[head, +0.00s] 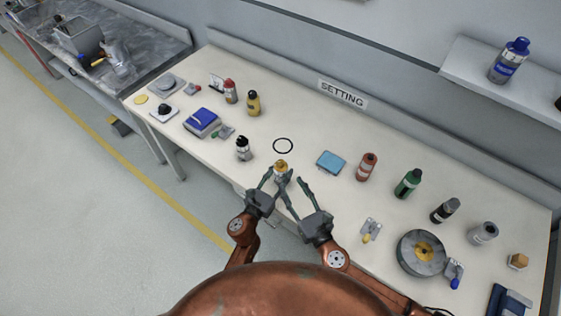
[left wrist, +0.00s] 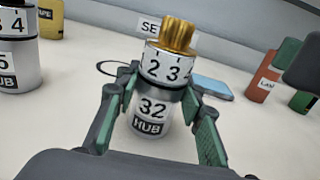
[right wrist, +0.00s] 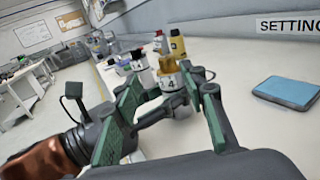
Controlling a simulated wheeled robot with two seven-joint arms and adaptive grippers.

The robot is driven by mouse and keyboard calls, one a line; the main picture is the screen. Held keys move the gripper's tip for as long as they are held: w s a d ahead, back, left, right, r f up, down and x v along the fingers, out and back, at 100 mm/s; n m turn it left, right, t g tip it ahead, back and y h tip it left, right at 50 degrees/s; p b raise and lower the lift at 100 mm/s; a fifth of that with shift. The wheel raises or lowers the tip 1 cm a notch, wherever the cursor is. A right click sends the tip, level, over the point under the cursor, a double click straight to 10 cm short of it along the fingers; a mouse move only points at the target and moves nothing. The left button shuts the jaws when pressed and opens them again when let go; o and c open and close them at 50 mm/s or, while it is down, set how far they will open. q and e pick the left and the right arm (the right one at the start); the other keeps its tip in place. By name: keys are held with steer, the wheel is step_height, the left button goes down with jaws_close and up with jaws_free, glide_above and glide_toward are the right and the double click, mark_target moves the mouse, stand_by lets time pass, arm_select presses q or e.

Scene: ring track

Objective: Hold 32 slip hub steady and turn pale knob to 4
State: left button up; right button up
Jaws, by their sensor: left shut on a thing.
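The 32 hub (head: 281,175) is a white and grey cylinder with a ridged gold knob (head: 281,163) on top. In the left wrist view the hub (left wrist: 151,112) reads "32 HUB", and its number band below the knob (left wrist: 177,37) shows 2 and 3. My left gripper (left wrist: 155,90) is shut around the hub's body, below the number band. The hub looks upright. My right gripper (head: 291,183) is open beside the hub, on its right. In the right wrist view the hub (right wrist: 171,84) shows a 4 beyond the open fingers; I see no contact.
Another hub with a black top (head: 243,149) stands to the left. A black ring mark (head: 283,146) lies behind the held hub, and a blue pad (head: 331,162) to the right. Several bottles, including a red-brown one (head: 367,167), and a round grey device (head: 422,253) stand farther right.

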mark_target(283, 165)
steer(key=x, duration=0.7)
steer(key=d+x, duration=0.1)
steer(key=x, duration=0.3)
steer(key=shift+w+a+f, duration=0.15)
steer(key=shift+w+f, duration=0.05)
steer(key=shift+w, duration=0.25)
steer(key=shift+c, duration=0.4)
jaws_close()
